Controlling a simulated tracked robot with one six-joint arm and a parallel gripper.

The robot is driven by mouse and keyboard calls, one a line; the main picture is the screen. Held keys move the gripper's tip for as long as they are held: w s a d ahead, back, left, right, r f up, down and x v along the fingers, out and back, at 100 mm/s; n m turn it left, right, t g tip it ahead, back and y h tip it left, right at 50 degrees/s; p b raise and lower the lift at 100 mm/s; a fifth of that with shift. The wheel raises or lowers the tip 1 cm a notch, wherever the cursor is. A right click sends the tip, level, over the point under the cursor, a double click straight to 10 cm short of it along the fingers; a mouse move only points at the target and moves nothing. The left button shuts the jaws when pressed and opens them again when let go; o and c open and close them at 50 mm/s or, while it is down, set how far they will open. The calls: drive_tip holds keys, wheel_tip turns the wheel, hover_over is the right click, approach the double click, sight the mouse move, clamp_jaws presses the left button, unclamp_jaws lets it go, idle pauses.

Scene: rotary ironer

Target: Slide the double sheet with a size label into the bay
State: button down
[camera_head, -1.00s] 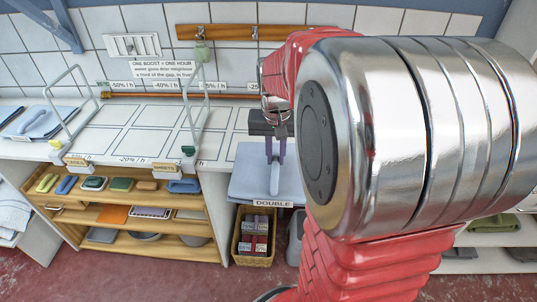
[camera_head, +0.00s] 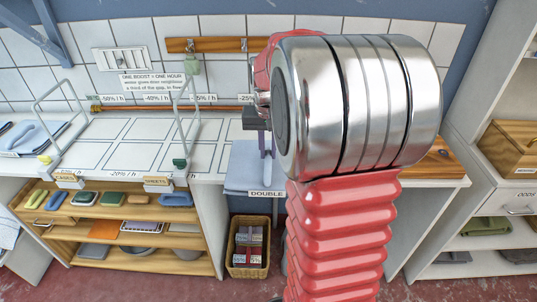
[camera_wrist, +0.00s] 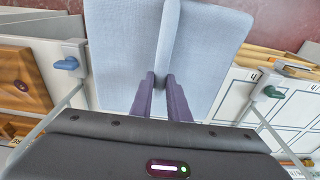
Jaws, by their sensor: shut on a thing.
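The double sheet (camera_head: 243,172) is a pale blue folded bundle with a raised ridge and a white label reading DOUBLE (camera_head: 266,194) at its front edge. In the wrist view the sheet (camera_wrist: 205,50) fills the upper middle. My gripper (camera_wrist: 160,80) has its purple fingers shut on the ridge. In the head view my gripper (camera_head: 265,145) is partly hidden by my arm, which also covers the sheet's right side. White counter bays (camera_head: 130,145) marked with dark outlines lie to the left, between wire frames. I cannot tell whether the sheet touches the counter.
A wire frame (camera_head: 186,120) with a green knob stands left of the sheet, and another (camera_head: 45,130) farther left. A wicker basket (camera_head: 248,262) is on the floor below. Wooden shelves (camera_head: 115,212) hold coloured items. A shelf unit (camera_head: 500,150) stands at right.

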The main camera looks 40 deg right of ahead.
drive_tip(key=shift+w+d, duration=6.1)
drive_tip(key=shift+w, duration=1.15)
drive_tip(key=shift+w+d+f, duration=0.2)
drive_tip(key=shift+w+f, duration=0.05)
drive_tip(key=shift+f, duration=0.65)
drive_tip(key=shift+w+d+f, duration=0.15)
drive_tip(key=shift+w+f, duration=0.05)
drive_tip(key=shift+f, duration=0.7)
drive_tip(key=shift+w+d+f, duration=0.2)
drive_tip(key=shift+w+f, duration=0.05)
drive_tip(key=shift+f, duration=0.65)
drive_tip(key=shift+f, duration=0.2)
drive_tip(key=c, duration=1.6)
unclamp_jaws()
drive_tip(key=shift+f, duration=0.1)
drive_tip(key=r, duration=0.4)
drive_tip(key=s+r, duration=0.1)
drive_tip(key=r, duration=0.4)
drive_tip(key=a+r, duration=0.1)
drive_tip(key=r, duration=0.3)
drive_tip(key=shift+s+r, duration=0.15)
drive_tip(key=shift+r, duration=0.2)
